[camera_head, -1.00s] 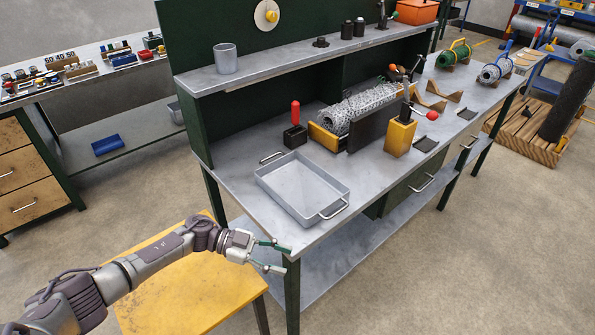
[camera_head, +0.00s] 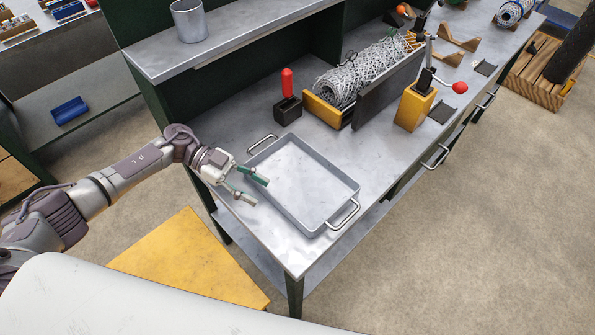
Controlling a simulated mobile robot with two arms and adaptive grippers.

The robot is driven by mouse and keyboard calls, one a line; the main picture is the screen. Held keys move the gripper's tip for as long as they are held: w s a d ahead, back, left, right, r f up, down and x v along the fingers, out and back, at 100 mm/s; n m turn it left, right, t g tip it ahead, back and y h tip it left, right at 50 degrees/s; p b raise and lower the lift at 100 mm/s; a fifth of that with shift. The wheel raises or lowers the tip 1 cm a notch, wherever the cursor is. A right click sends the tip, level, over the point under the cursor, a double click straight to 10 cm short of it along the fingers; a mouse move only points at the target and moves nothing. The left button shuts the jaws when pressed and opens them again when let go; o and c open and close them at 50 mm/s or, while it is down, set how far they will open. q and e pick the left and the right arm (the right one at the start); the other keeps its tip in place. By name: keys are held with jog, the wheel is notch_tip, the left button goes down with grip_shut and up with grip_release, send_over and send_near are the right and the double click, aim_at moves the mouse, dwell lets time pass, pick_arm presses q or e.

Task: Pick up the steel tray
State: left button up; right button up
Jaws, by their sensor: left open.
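The steel tray (camera_head: 325,214) is a shallow, empty grey rectangular tray with a wire handle at each end. It lies flat on the near end of the metal workbench (camera_head: 258,228). One handle (camera_head: 262,143) is at its far left end, the other (camera_head: 344,215) at its near right end. My left gripper (camera_head: 256,190) is open and empty, just left of the tray's left wall. Its green-tipped fingers point right toward the tray; whether they touch it I cannot tell. My right gripper is not in view.
A black block with a red handle (camera_head: 287,95) stands behind the tray. A wire mesh roll (camera_head: 355,80) lies in a holder, with a yellow block (camera_head: 414,108) beside it. A yellow-topped table (camera_head: 190,262) stands below my left arm. A grey cup (camera_head: 189,20) stands on the shelf.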

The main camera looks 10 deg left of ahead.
aim_at(280, 203)
pick_arm(q)
jog(key=x, duration=0.2)
jog(key=shift+s+d+p, duration=0.25)
jog(key=shift+d+p, duration=0.1)
jog(key=shift+d, duration=0.05)
jog(key=p+x, duration=0.1)
jog(key=x, duration=0.2)
jog(key=shift+d, duration=0.15)
jog(key=shift+d+f, duration=0.3)
jog(key=shift+d, duration=0.15)
jog(key=c, duration=0.9)
grip_shut()
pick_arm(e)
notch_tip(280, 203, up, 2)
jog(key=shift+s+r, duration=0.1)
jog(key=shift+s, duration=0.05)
pick_arm(q)
jog(key=shift+r, duration=0.1)
